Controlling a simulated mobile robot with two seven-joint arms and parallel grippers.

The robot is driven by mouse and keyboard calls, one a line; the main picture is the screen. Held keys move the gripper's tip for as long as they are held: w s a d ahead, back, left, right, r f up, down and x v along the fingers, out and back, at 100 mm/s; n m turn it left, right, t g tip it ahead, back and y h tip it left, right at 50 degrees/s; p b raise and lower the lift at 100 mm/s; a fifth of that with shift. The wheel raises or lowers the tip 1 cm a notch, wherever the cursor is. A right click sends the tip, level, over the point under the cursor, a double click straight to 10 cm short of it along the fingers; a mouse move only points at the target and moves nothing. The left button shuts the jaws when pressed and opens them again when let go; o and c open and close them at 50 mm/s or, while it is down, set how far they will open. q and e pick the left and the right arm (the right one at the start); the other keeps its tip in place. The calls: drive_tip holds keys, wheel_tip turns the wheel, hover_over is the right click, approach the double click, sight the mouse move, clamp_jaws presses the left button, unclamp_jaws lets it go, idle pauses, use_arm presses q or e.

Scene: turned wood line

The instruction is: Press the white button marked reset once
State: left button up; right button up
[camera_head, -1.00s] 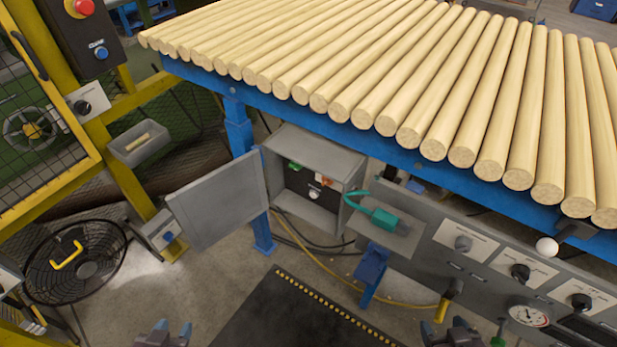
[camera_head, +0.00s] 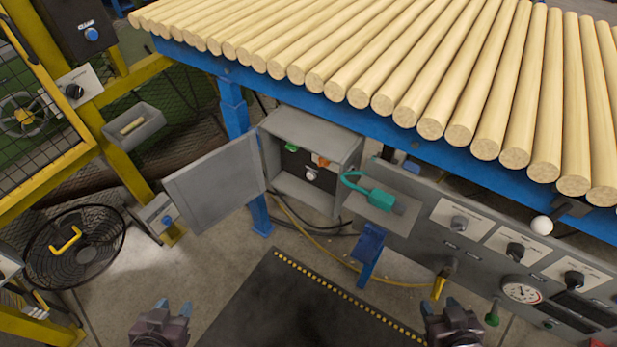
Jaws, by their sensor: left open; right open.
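An open grey box (camera_head: 347,158) with its door swung to the left hangs under the blue conveyor frame. Inside it, on a dark panel, are a small round white or pale button (camera_head: 311,174), a green part (camera_head: 291,148) and an orange part (camera_head: 321,160). Any lettering there is too small to read, so I cannot tell which is marked reset. My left gripper (camera_head: 173,308) is open and empty at the bottom, left of the dark mat. My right gripper (camera_head: 440,305) is open and empty at the bottom right. Both are well apart from the box.
The open door (camera_head: 215,184) stands left of the box. A teal padlock (camera_head: 372,194) is on a grey shelf to its right. A control panel with knobs (camera_head: 516,251) and a gauge (camera_head: 521,292) runs right. A fan (camera_head: 75,250) stands left. The dark mat (camera_head: 300,310) is clear.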

drive_tip(key=shift+w+r, duration=0.1)
drive_tip(key=shift+w, duration=0.1)
drive_tip(key=c, duration=0.7)
drive_tip(key=shift+w, duration=0.2)
clamp_jaws()
drive_tip(key=shift+r, duration=0.1)
drive_tip(key=shift+s+f, duration=0.2)
drive_tip(key=shift+s, duration=0.2)
drive_tip(key=shift+w+r, duration=0.15)
drive_tip(key=shift+w, duration=0.2)
